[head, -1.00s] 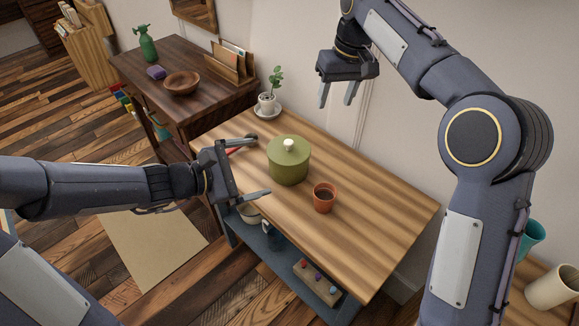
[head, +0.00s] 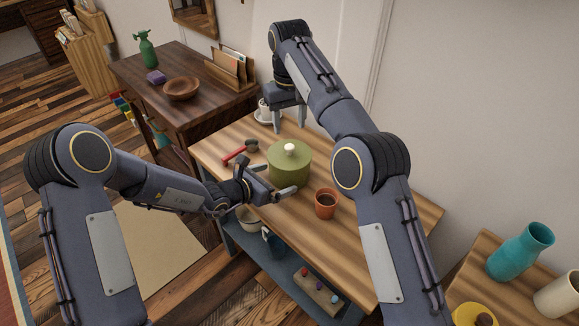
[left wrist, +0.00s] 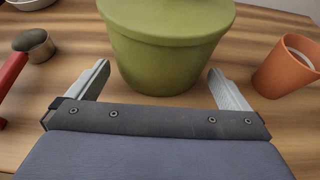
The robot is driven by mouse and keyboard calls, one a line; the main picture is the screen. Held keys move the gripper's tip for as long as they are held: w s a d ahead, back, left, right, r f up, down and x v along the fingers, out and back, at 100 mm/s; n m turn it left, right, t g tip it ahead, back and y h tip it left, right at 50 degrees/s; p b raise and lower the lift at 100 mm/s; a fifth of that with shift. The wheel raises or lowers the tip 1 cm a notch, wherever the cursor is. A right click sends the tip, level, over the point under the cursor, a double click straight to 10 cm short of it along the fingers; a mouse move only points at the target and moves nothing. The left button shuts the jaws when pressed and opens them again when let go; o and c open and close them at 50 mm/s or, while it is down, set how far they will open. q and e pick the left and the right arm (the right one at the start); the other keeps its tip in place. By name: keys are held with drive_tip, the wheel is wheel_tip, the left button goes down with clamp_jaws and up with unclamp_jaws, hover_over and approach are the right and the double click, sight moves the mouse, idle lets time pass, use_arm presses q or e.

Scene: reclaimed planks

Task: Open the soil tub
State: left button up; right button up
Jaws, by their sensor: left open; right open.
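The soil tub (head: 289,168) is a round green tub with its lid on and a pale knob (head: 291,149) on top. It stands on the wooden bench and also shows in the left wrist view (left wrist: 165,50), its top cut off there. My left gripper (head: 268,179) is open and low at the tub's near side, its fingers (left wrist: 158,82) spread toward the tub's lower wall, with no grip on it. My right gripper (head: 289,119) is open, fingers pointing down, above the bench behind the tub and apart from the knob.
An orange pot (head: 326,204) with dark contents stands close right of the tub. A red-handled tool (head: 238,153) lies to its left. The bench's near right part (head: 352,262) is clear.

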use_arm(q)
drive_tip(key=shift+w+d+f, duration=0.2)
drive_tip(key=shift+w+d, duration=0.15)
drive_tip(key=shift+d, duration=0.05)
